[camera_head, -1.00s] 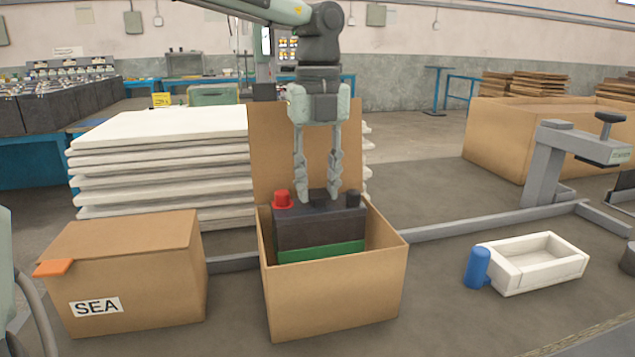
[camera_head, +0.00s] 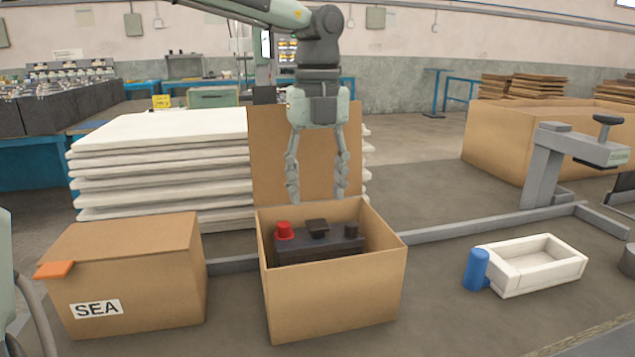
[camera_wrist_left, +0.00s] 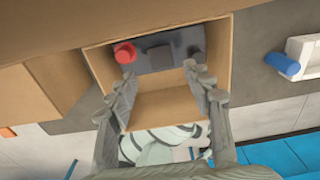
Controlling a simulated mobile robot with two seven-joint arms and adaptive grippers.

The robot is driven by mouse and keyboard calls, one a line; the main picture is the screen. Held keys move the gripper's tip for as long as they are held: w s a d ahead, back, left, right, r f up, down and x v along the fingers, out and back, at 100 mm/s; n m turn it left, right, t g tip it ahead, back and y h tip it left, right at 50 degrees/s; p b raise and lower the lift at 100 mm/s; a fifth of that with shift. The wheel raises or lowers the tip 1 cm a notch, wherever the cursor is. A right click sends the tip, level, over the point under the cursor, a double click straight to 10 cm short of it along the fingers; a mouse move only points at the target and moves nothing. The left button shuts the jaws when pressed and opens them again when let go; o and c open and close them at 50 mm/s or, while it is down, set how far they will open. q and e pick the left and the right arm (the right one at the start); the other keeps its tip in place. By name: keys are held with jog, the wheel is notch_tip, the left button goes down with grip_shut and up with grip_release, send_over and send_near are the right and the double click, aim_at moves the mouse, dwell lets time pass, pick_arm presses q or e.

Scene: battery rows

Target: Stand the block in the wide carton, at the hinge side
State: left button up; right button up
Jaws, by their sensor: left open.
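The block (camera_head: 322,244) is a dark battery with a red cap, a black middle part and a dark post on top. It stands upright inside the wide carton (camera_head: 335,300), whose near wall hides its lower part. In the left wrist view the block (camera_wrist_left: 172,52) lies along the carton's far wall, at the hinge side, with bare carton floor on the near side. The raised lid (camera_head: 270,150) stands at the back. My left gripper (camera_head: 317,196) is open and empty above the block, its fingers apart and clear of it. My right gripper is out of view.
A closed carton marked SEA (camera_head: 140,275) with an orange tab (camera_head: 54,270) stands to the left. A white tray (camera_head: 540,267) and a blue cylinder (camera_head: 476,270) lie to the right. White stacked slabs (camera_head: 160,160) are behind. A grey stand (camera_head: 545,165) stands at the right.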

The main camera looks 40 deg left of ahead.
pick_arm(q)
notch_tip(320, 180, up, 2)
jog(key=shift+w+a, duration=0.1)
notch_tip(320, 180, up, 11)
jog(key=shift+f+p, duration=0.15)
jog(key=shift+p, duration=0.25)
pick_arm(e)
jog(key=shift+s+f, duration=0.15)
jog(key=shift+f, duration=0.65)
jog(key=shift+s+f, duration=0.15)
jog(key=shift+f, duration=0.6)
